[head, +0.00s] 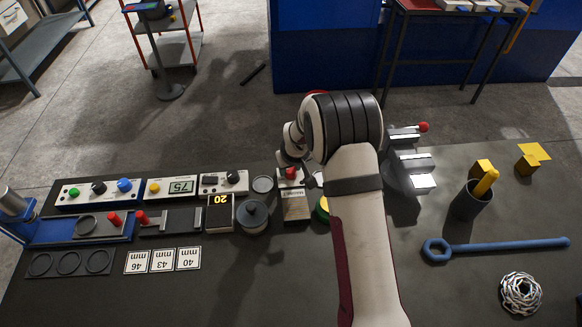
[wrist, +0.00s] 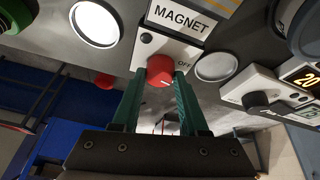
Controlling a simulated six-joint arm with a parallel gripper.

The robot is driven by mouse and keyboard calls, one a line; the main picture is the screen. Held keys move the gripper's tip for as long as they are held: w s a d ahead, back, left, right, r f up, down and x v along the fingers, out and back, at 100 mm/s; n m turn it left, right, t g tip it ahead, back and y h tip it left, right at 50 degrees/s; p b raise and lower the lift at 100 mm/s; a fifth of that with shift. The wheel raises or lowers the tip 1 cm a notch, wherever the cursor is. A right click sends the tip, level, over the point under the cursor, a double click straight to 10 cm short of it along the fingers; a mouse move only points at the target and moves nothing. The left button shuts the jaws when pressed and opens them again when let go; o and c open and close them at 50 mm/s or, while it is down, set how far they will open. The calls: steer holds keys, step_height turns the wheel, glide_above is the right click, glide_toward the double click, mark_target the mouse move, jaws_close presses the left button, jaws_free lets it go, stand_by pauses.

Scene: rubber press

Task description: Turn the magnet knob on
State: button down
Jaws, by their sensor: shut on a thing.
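The red magnet knob (wrist: 160,71) sits on a white panel marked OFF, below a plate (wrist: 181,17) reading MAGNET in the wrist view. It also shows in the head view (head: 291,173), at the back of the table left of my arm. My gripper (wrist: 158,84) has its two green fingers on either side of the knob, shut on it. The knob has a pale mark on its face; which way it is set is hard to tell. In the head view my gripper is mostly hidden behind my wrist.
A grey lidded pot (head: 254,216) and a display reading 20 (head: 219,213) stand left of the magnet panel. Metal blocks (head: 416,163) stand right of my arm. A blue wrench (head: 495,247), a dark cup (head: 470,202) and a chain (head: 520,293) lie further right.

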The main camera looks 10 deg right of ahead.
steer(key=m+h, duration=0.1)
steer(key=m, duration=0.3)
steer(key=shift+a+h, duration=0.15)
steer(key=shift+h, duration=0.25)
steer(key=shift+m+g+h, duration=0.3)
steer(key=shift+m+h, duration=0.2)
steer(key=shift+m, duration=1.6)
steer(key=shift+c, duration=2.2)
jaws_free()
steer(key=v, duration=1.5)
steer(key=shift+a+r, duration=0.2)
steer(key=shift+r, duration=0.15)
